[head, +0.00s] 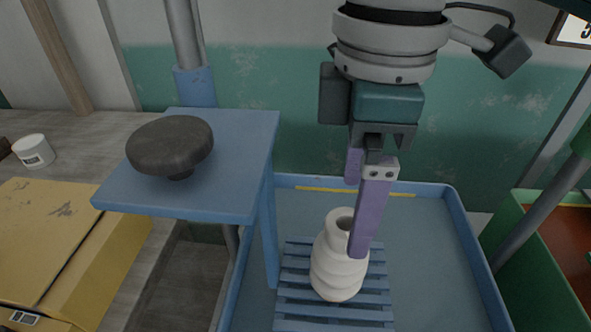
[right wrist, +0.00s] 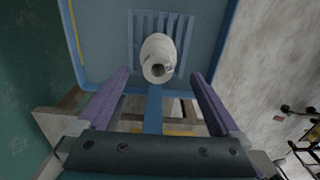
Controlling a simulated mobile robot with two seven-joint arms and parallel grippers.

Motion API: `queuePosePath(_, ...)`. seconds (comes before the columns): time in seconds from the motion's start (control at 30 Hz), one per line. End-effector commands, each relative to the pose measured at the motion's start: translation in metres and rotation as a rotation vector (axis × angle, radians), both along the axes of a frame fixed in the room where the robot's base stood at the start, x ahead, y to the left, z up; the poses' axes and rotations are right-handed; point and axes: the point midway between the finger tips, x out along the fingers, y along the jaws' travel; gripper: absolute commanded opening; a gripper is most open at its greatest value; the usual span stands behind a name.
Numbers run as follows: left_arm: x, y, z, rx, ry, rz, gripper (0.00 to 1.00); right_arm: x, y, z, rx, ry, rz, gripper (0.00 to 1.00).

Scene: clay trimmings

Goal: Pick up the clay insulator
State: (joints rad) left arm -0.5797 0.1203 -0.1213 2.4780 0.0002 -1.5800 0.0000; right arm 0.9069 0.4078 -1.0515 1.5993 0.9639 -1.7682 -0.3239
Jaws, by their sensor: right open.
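The clay insulator (head: 333,264) is a pale, ribbed, hollow piece standing upright on a blue slatted rack (head: 290,294) in a blue tray. My right gripper (head: 357,215) hangs above and in front of it in the head view, and one purple finger covers part of its right side. In the right wrist view the insulator (right wrist: 158,57) shows its open mouth, beyond the fingertips and between their lines. The right gripper (right wrist: 160,84) is open with nothing between its fingers. My left gripper is not in view.
A blue stand (head: 240,150) with a dark round knob (head: 169,145) rises left of the insulator. The blue tray (head: 462,222) has a raised rim. A yellow box (head: 60,245) and a white jar (head: 33,151) sit at left; a green bin (head: 530,255) stands at right.

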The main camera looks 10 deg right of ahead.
Motion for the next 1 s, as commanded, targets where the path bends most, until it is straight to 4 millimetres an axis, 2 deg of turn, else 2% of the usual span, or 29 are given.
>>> queuePosePath(0.2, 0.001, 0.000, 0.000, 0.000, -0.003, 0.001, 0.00, 0.000, 0.000, -0.032, -0.001, 0.003, 0.000, 1.00)
queuePosePath(0.37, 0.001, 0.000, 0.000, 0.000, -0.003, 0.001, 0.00, 0.001, 0.001, -0.045, -0.001, 0.000, 0.000, 1.00)
queuePosePath(0.63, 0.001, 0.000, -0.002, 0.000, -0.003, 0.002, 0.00, 0.004, 0.002, -0.086, -0.001, 0.000, 0.000, 1.00)
queuePosePath(0.93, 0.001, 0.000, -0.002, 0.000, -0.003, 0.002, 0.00, 0.004, 0.003, -0.093, 0.000, -0.002, 0.001, 1.00)
queuePosePath(1.0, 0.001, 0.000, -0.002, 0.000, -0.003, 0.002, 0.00, 0.004, 0.002, -0.093, 0.000, -0.002, 0.001, 0.94)
